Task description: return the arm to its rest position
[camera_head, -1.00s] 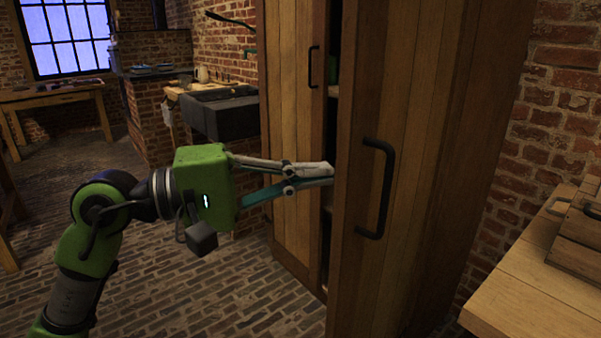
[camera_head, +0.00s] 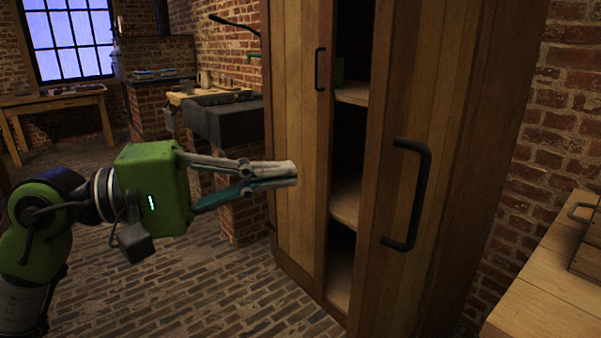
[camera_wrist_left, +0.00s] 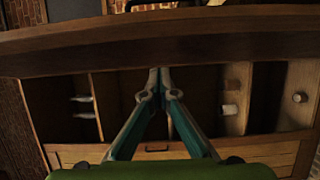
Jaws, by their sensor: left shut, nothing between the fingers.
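My left gripper (camera_head: 292,173) is shut and empty. In the head view it points right, in front of the cabinet's left door (camera_head: 295,130), and the arm comes in from the left. In the left wrist view its fingertips (camera_wrist_left: 160,72) meet in the middle of the picture. The cabinet's right door (camera_head: 440,120) stands partly open, with a black handle (camera_head: 410,195) on it. Shelves (camera_head: 347,200) show in the gap between the doors. My right gripper is not in view.
A wooden table (camera_head: 540,300) is at the lower right, with a wooden box on it. A dark sink (camera_head: 225,120) stands behind the gripper. A table (camera_head: 55,100) is under the window at the far left. The brick floor (camera_head: 200,300) is clear.

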